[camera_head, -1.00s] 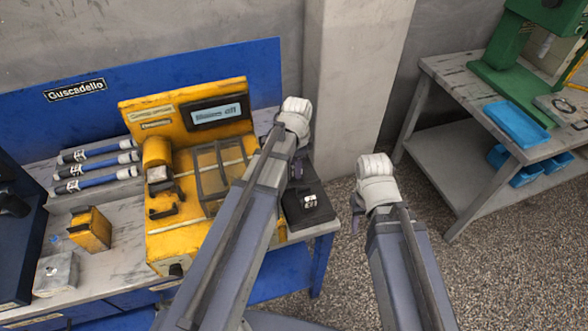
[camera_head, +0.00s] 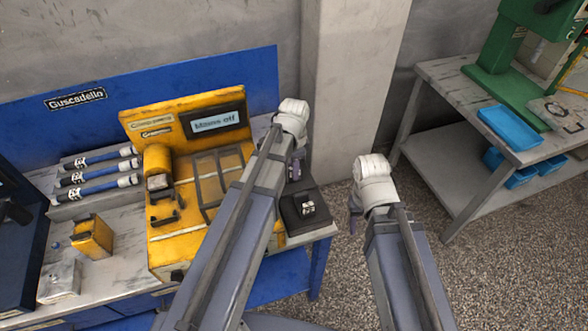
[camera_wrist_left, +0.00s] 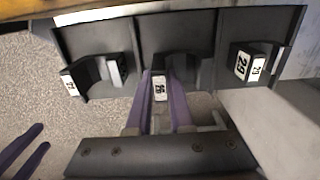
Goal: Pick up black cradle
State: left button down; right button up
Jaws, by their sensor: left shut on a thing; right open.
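A black holder (camera_wrist_left: 75,40) with three sections shows across the top of the left wrist view. Each section bears a small black cradle with a white number label: a left one (camera_wrist_left: 88,72), a middle one (camera_wrist_left: 161,75) and a right one (camera_wrist_left: 250,62). My left gripper (camera_wrist_left: 163,88) has its purple fingers shut on the middle cradle, which still appears within its section. In the head view my left gripper (camera_head: 295,166) is over the black holder (camera_head: 292,225) at the bench's right end, partly hidden by my arm. My right gripper (camera_head: 354,212) is open and empty, right of the bench.
A yellow machine (camera_head: 160,235) with a screen stands left of the holder. A second bench (camera_head: 440,80) with a green press (camera_head: 495,85) stands right. Open floor lies between.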

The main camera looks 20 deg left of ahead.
pick_arm(q)
notch_tip(320, 180, up, 8)
jog(key=p, duration=0.6)
jog(key=shift+f+p, duration=0.2)
jog(key=shift+p, duration=0.1)
